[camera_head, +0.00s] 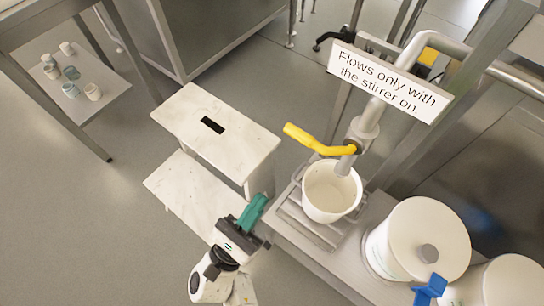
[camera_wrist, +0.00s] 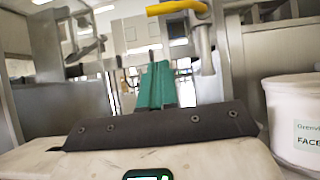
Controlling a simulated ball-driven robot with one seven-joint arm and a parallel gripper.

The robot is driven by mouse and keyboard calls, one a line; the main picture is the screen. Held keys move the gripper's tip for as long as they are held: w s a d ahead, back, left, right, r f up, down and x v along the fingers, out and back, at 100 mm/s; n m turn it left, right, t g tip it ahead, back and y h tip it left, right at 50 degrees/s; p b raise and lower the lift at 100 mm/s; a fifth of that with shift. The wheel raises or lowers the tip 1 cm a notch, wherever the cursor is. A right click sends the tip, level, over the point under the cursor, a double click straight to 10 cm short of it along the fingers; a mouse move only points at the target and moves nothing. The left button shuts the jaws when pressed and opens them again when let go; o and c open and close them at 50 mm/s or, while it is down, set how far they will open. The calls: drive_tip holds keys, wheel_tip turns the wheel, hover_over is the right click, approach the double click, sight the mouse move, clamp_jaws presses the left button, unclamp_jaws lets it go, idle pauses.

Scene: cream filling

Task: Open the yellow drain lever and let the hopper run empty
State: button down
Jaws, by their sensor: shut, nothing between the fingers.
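The yellow drain lever (camera_head: 318,142) sits on the metal outlet pipe (camera_head: 362,128) and points out to the left in the head view. It also shows at the top of the wrist view (camera_wrist: 177,7). An open white bucket (camera_head: 318,210) stands below the spout; it looks pale inside. My gripper (camera_head: 258,203), with teal fingers, is shut and empty, in front and to the left of the bucket, apart from the lever. The fingers also show mid-frame in the wrist view (camera_wrist: 157,70). I cannot make out the hopper itself.
A sign (camera_head: 388,80) on the pipe reads "Flows only with the stirrer on." Lidded white tubs (camera_head: 415,240) and a blue object (camera_head: 430,290) stand right on the metal bench (camera_head: 345,262). A white step stool (camera_head: 225,130) stands left of the bucket. Grey floor is free at left.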

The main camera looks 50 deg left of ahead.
drive_tip(key=s+r+x, duration=0.1)
drive_tip(key=r+x, duration=0.1)
drive_tip(key=x, duration=1)
drive_tip(key=shift+d+r, duration=0.2)
drive_tip(key=shift+r, duration=0.1)
drive_tip(key=shift+m+h, duration=0.4)
